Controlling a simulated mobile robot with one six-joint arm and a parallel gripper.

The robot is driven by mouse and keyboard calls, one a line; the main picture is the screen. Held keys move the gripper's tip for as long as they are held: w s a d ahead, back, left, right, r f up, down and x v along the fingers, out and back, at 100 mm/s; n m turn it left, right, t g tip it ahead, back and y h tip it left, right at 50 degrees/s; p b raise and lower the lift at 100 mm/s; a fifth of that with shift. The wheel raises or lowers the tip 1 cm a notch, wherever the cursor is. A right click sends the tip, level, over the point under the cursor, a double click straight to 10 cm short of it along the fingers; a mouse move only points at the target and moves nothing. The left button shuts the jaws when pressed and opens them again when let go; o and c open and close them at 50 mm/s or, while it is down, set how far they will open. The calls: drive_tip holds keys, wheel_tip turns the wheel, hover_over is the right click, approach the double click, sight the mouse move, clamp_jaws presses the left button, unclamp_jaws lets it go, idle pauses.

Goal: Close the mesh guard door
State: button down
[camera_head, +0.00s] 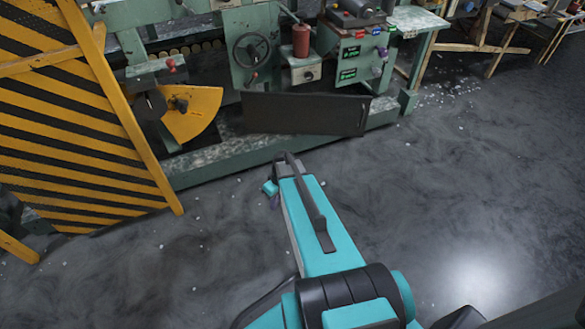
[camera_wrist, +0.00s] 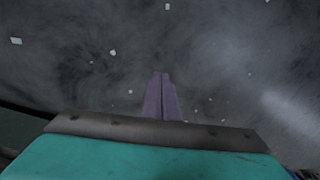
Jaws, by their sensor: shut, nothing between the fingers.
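A dark flat panel (camera_head: 300,114) stands low at the front of the green machine, with a slim upright handle near its right edge. It looks like the guard door, though I cannot make out mesh on it. Its right end stands out from the machine, so it appears ajar. My gripper (camera_head: 275,202) is below and in front of the panel, apart from it, partly hidden by my arm. In the wrist view, my gripper's purple fingers (camera_wrist: 160,76) are together and empty, pointing over bare floor. The panel is not in the wrist view.
The green machine (camera_head: 210,163) has a handwheel (camera_head: 251,50) and a control box (camera_head: 355,60) above the panel. A yellow-black striped barrier (camera_head: 75,120) stands at the left. The dark floor (camera_head: 450,170) at the right is open, with small scattered shards.

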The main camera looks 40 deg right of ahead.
drive_tip(key=s+a+f+m+g+h, duration=0.1)
drive_tip(key=s+a+f+g, duration=0.1)
drive_tip(key=s+a, duration=0.8)
drive_tip(key=s+a+f+m+g+h, duration=0.1)
drive_tip(key=s+a+f+g, duration=0.2)
drive_tip(key=s+a, duration=0.6)
drive_tip(key=s+f, duration=0.1)
drive_tip(key=s, duration=0.4)
drive_tip(key=shift+s+a+f, duration=0.25)
drive_tip(key=shift+s+a, duration=0.1)
drive_tip(key=shift+s, duration=0.05)
drive_tip(key=shift+a, duration=0.1)
